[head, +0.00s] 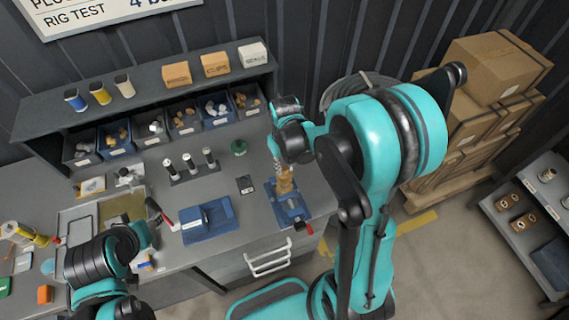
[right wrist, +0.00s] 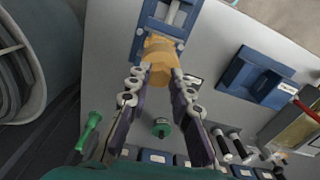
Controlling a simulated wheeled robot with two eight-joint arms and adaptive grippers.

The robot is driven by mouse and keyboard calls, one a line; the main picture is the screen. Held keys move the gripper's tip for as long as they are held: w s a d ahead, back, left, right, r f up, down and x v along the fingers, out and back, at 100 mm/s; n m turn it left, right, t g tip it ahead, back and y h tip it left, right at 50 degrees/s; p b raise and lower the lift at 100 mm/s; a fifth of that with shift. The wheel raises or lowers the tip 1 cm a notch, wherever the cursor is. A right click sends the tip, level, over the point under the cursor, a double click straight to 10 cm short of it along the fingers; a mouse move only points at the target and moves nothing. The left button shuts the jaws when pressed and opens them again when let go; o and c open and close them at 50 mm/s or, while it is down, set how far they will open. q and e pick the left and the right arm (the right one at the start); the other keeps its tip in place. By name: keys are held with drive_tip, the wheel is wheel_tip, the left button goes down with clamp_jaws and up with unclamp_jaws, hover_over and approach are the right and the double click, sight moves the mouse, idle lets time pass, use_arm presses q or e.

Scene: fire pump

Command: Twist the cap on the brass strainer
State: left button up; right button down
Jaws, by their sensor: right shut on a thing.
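The brass strainer (head: 285,184) stands in a blue vise (head: 291,208) at the right part of the workbench. In the right wrist view its brass cap end (right wrist: 160,68) lies between the fingertips, with the blue vise (right wrist: 170,22) behind it. My right gripper (right wrist: 161,78) is shut on the strainer's cap, one finger on each side; in the head view the right gripper (head: 284,168) reaches down onto it from above. My left gripper (head: 154,214) is over the left part of the bench, apart from the strainer; its jaw state is unclear.
A blue block fixture (head: 207,218) lies left of the vise. A green round part (head: 239,147), a small dark box (head: 245,184) and several upright cylinders (head: 190,163) stand behind. Cardboard boxes (head: 480,110) are stacked at right.

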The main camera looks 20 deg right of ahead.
sight(284, 176)
drive_tip(key=shift+f+b, duration=2.05)
drive_tip(key=shift+f, duration=0.35)
drive_tip(key=shift+f+b, duration=0.6)
drive_tip(key=shift+b, duration=0.35)
idle(0.8)
drive_tip(key=m+b, duration=0.1)
drive_tip(key=m, duration=0.3)
drive_tip(key=shift+f, duration=0.1)
drive_tip(key=shift+m, duration=0.6)
drive_tip(key=m, duration=0.4)
drive_tip(key=shift+m+b, duration=0.3)
drive_tip(key=shift+b, duration=0.1)
drive_tip(key=shift+m, duration=0.3)
